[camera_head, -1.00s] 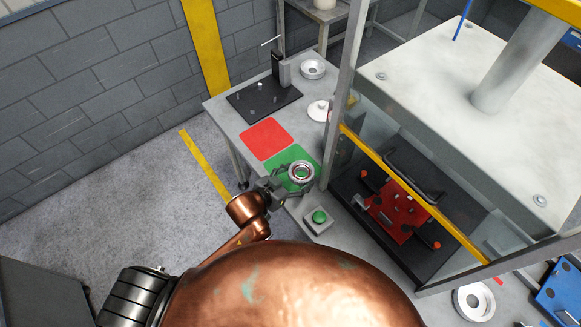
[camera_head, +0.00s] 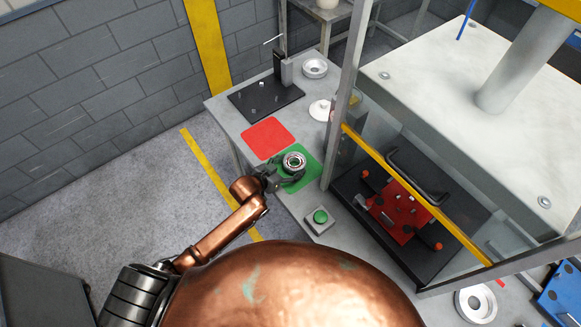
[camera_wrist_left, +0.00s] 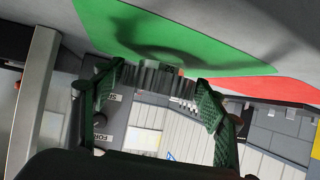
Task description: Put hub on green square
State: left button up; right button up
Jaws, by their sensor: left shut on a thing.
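The hub (camera_head: 294,161) is a silver ring-shaped metal part. My left gripper (camera_head: 289,173) is shut on it and holds it over the green square (camera_head: 311,170). In the left wrist view, the ridged hub (camera_wrist_left: 158,78) sits between the two dark fingers of my left gripper (camera_wrist_left: 160,85). The green square (camera_wrist_left: 225,52) fills the upper part of that view, with a dark shadow on it close to the hub. The hub looks slightly above the square, but the exact gap is hard to tell. My right gripper is not in view.
A red square (camera_head: 268,138) lies beside the green one. A black fixture plate (camera_head: 262,101), a metal ring (camera_head: 314,68) and a white part (camera_head: 319,109) are farther back on the table. A green button box (camera_head: 320,218) is nearer. The press frame post (camera_head: 346,95) stands at right.

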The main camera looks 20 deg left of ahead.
pick_arm(q)
jog(key=shift+f, duration=0.3)
jog(key=shift+f, duration=0.15)
jog(key=o, duration=1.8)
jog(key=shift+f, duration=0.15)
jog(key=shift+s+a+r, duration=0.1)
jog(key=shift+s+r, duration=0.15)
jog(key=v, duration=1)
jog(key=shift+s+a, duration=0.1)
jog(key=shift+s, duration=0.1)
jog(key=shift+s+a+r, duration=0.2)
jog(key=shift+s+r, duration=0.15)
jog(key=shift+s, duration=0.05)
